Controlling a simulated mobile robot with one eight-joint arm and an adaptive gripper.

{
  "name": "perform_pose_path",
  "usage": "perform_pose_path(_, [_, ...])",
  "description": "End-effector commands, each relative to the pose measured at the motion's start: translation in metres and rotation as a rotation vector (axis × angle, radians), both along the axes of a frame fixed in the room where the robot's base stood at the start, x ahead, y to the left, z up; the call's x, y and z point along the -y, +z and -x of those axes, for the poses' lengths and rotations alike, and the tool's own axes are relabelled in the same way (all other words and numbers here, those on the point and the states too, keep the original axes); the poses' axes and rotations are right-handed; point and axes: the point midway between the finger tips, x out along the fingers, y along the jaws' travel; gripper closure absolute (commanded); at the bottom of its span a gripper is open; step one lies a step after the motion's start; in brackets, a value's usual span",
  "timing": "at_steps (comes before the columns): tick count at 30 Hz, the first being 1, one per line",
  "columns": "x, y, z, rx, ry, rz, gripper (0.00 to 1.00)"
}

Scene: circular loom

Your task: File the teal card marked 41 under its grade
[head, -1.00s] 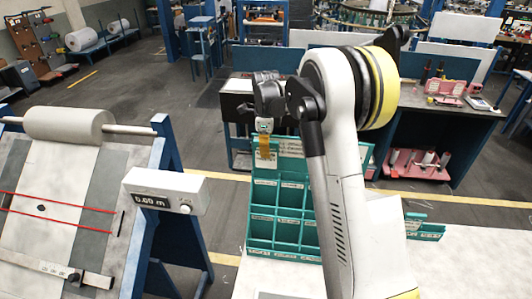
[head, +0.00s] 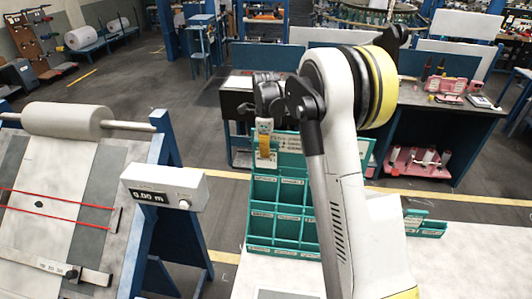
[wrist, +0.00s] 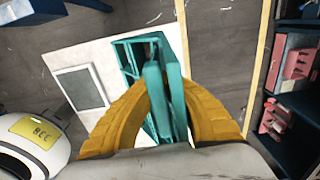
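My gripper (head: 266,155) hangs fingers-down at the back upper left of a teal rack (head: 249,222) with rows of labelled pockets. In the wrist view, my yellow fingers (wrist: 168,78) close in on a teal, thin slab-like piece (wrist: 154,95), which looks like the teal card seen nearly edge-on. Its number is not readable. The rack's pockets (wrist: 126,62) show beyond it. In the head view the card blends with the rack behind it, and I cannot tell whether it touches the rack.
The rack stands on a white table (head: 470,265). A small teal tray (head: 425,226) lies to its right, partly behind my arm. A grey box with a display reading 0.00 m (head: 165,187) and a fabric roll (head: 67,121) are at left. A dark workbench (head: 430,130) stands behind.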

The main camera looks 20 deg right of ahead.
Motion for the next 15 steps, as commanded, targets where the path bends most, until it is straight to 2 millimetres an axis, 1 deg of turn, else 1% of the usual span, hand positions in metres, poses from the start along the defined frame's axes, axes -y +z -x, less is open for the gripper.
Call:
perform_pose_path(10, [-0.0002, -0.0017, -0.0006, 0.000, 0.000, 0.000, 1.00])
perform_pose_path(15, [-0.0001, -0.0085, -0.0007, 0.000, 0.000, 0.000, 1.00])
